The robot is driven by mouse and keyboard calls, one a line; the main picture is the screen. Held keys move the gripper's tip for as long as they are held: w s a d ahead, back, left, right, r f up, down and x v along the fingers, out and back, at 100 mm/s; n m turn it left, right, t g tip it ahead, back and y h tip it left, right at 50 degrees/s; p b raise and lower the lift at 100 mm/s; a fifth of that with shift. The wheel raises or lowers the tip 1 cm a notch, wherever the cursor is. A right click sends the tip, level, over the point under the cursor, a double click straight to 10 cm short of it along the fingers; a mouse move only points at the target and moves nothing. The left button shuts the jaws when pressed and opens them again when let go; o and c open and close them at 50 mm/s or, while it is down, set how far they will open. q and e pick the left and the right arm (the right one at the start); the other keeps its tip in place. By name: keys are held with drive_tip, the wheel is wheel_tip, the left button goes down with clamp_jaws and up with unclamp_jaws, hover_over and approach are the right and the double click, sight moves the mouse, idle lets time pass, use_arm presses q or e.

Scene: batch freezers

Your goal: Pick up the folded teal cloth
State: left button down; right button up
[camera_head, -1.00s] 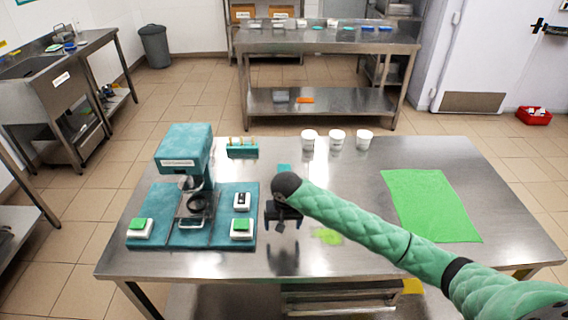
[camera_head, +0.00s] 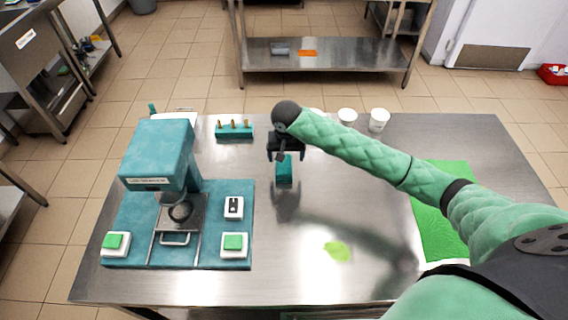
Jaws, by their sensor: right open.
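The folded teal cloth (camera_head: 284,172) is a small teal block on the steel table, near the middle. My right gripper (camera_head: 285,157) is open over the cloth's far end, fingers pointing down, one at each side. I cannot tell whether the fingers touch the cloth. My left gripper is not in view.
A teal machine (camera_head: 158,160) on a teal mat with green buttons stands left. A teal holder (camera_head: 234,130) is at the back. White cups (camera_head: 347,116) stand behind my right arm. A green mat (camera_head: 432,225) lies right. A lime patch (camera_head: 337,251) lies in front.

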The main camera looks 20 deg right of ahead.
sight(284, 164)
drive_tip(key=shift+f, duration=0.25)
drive_tip(key=shift+a+f, duration=0.15)
drive_tip(key=shift+f, duration=0.05)
drive_tip(key=shift+w+f+p, duration=0.1)
drive_tip(key=shift+f+p, duration=0.2)
drive_tip(key=shift+p, duration=0.15)
drive_tip(key=f+p, duration=0.1)
drive_tip(key=f, duration=0.2)
drive_tip(key=shift+a+f+p, duration=0.2)
drive_tip(key=shift+p, duration=0.2)
drive_tip(key=shift+w+f, duration=0.15)
drive_tip(key=shift+f, duration=0.35)
drive_tip(key=c, duration=1.1)
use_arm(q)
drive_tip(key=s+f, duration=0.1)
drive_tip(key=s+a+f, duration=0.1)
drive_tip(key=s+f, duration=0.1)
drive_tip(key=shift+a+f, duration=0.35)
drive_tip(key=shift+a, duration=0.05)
use_arm(e)
drive_tip(key=shift+o, duration=0.2)
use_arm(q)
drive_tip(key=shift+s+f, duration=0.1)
use_arm(e)
drive_tip(key=shift+r, duration=0.1)
